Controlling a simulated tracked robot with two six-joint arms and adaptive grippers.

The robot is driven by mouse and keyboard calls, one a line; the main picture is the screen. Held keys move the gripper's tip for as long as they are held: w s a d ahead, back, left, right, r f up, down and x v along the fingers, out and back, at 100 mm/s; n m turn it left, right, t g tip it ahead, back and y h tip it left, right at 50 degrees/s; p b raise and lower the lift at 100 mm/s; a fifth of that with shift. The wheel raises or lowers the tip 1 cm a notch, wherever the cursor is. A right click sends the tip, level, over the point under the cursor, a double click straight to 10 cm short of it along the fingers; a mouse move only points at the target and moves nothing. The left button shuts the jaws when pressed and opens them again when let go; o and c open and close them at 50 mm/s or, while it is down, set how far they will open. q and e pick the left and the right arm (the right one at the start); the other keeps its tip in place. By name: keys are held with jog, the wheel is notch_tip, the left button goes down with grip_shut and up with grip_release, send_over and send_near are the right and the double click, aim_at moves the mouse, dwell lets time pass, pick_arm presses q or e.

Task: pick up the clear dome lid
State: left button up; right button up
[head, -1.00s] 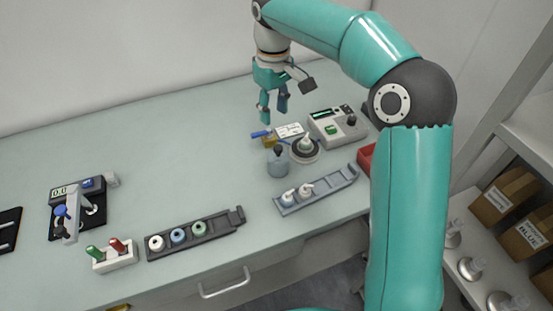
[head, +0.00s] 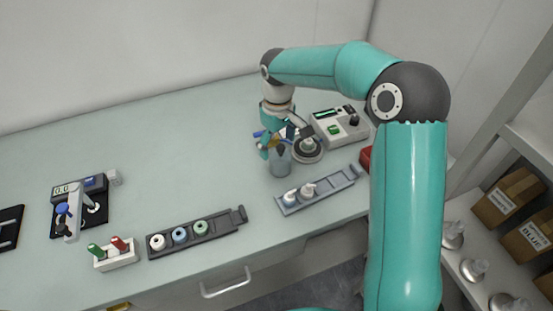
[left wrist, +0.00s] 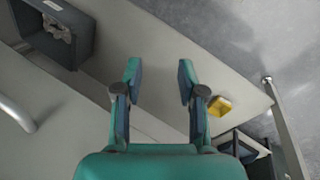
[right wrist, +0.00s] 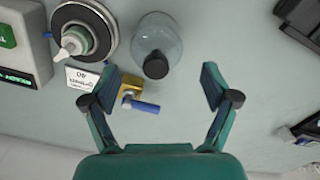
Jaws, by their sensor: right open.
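The clear dome lid (head: 281,165) stands on the table with its dark knob up. In the right wrist view the lid (right wrist: 160,30) is just beyond my fingertips, with its black knob nearest to them. My right gripper (right wrist: 161,78) is open and empty. In the head view my right gripper (head: 276,146) is low beside and above the lid and partly hides its top. I cannot tell from the head view whether they touch. My left gripper (left wrist: 158,70) is open and empty, away from the lid, and shows only in the left wrist view.
Close to the lid are a brass piece with a blue handle (right wrist: 131,89), a white label card (right wrist: 82,78) and a round dark-rimmed stand (right wrist: 84,28) with a white nozzle. A grey control box (head: 338,126) is behind. A grey rack (head: 325,189) lies in front.

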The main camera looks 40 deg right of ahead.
aim_at(280, 154)
jog(key=f, duration=0.2)
jog(key=f+p, duration=0.1)
jog(key=f, duration=0.1)
jog(key=shift+s+d, duration=0.25)
jog(key=shift+d, duration=0.05)
jog(key=shift+f, duration=0.6)
jog(key=c, duration=1.1)
jog(key=shift+r, duration=0.1)
